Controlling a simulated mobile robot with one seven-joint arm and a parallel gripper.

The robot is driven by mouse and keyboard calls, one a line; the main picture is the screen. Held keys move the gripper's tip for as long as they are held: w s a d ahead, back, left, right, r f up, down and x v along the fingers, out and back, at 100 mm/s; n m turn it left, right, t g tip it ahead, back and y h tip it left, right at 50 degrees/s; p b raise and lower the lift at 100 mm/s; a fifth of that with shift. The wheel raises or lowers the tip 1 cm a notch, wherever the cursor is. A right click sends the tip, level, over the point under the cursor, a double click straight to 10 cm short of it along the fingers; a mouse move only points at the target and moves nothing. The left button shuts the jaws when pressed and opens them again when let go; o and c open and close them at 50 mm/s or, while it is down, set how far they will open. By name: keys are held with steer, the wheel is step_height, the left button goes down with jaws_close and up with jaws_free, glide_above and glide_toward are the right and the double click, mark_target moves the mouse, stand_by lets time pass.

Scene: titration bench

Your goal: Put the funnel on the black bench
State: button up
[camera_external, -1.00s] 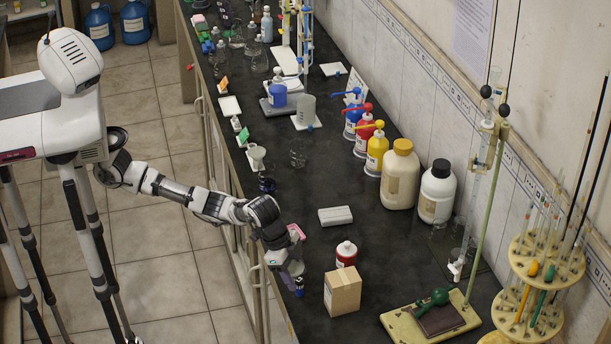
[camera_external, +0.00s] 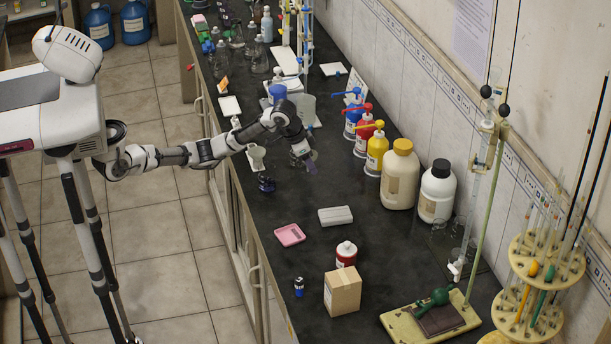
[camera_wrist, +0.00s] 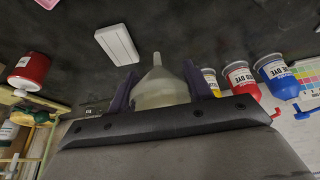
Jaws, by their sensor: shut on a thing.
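The funnel (camera_wrist: 157,88) is pale and translucent, with a wide cone and a narrow spout. In the wrist view it sits between the two dark purple fingers of my gripper (camera_wrist: 160,84), which is shut on it. The spout points away from the wrist camera. In the outside view my gripper (camera_external: 309,164) is over the middle of the black bench (camera_external: 310,272); the funnel is not clear there. I cannot tell how far the funnel is above the bench top.
Blue, red and yellow (camera_external: 376,150) dye bottles stand right of my gripper, near large beige (camera_external: 400,178) and white bottles.

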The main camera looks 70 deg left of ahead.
steer(key=s+a+n+y+p, duration=0.1)
steer(key=s+a+n, duration=0.15)
steer(key=a, duration=0.85)
steer(key=s+a+n, duration=0.1)
steer(key=s+a, duration=0.2)
steer(key=a, duration=0.7)
steer(key=n, duration=0.2)
glide_above(255, 145)
steer(key=shift+g+y, duration=0.3)
steer(key=shift+y, duration=0.1)
steer(key=f+b, duration=0.1)
steer(key=f, duration=0.3)
steer(key=f+b, duration=0.2)
steer(key=f, duration=0.2)
steer(key=f+b, duration=0.2)
steer(key=f, duration=0.1)
steer(key=shift+s+d+f, duration=0.1)
steer(key=shift+s+f, duration=0.2)
steer(key=shift+f, duration=0.1)
steer(key=shift+f, duration=0.2)
steer(key=o, duration=1.1)
steer(key=shift+b, duration=0.3)
steer(key=v, duration=1.3)
steer(key=shift+s+r, duration=0.25)
steer(key=shift+r, duration=0.1)
